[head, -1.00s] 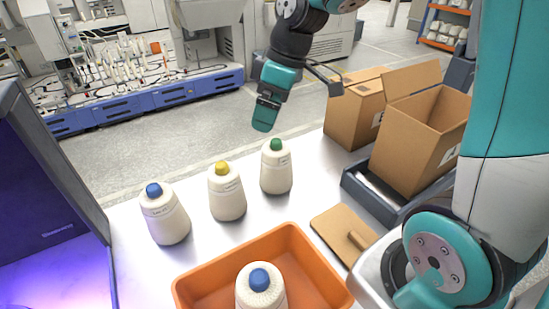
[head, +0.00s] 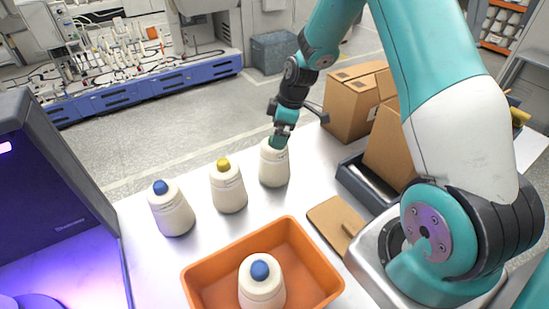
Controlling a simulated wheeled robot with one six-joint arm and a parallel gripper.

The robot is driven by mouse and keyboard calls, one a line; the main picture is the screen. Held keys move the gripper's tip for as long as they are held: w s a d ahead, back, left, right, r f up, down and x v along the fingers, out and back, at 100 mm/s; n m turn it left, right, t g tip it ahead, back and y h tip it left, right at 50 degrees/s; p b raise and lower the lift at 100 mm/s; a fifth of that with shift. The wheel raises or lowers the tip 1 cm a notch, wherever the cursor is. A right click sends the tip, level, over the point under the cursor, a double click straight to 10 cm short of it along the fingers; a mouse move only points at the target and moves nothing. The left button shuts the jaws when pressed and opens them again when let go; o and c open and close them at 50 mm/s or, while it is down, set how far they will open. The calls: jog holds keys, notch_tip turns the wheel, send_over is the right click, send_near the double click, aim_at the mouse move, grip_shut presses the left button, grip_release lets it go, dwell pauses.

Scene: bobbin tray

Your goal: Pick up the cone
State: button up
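Three white cones of yarn stand upright in a row on the white table: a blue-topped cone (head: 171,210) at left, a yellow-topped cone (head: 229,190) in the middle, and a third cone (head: 273,166) at right. Another blue-topped cone (head: 262,284) stands in the orange tray (head: 314,263) at the front.
Cardboard boxes (head: 350,106) stand at the back right, one in a dark tray (head: 362,184). A dark purple-lit cabinet (head: 60,215) is at left. Bare table lies left of the tray.

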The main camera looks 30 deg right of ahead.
jog(key=shift+w+a+f+p, duration=0.1)
jog(key=shift+a+f+p, duration=0.2)
jog(key=shift+f+p, duration=0.25)
jog(key=shift+p+x, duration=0.85)
jog(key=shift+x, duration=1.25)
jog(key=shift+c, duration=0.2)
jog(key=c, duration=1.2)
jog(key=shift+o, duration=0.2)
jog(key=shift+w+r, duration=0.1)
jog(key=shift+r, duration=0.05)
notch_tip(320, 180, up, 20)
jog(key=b, duration=0.5)
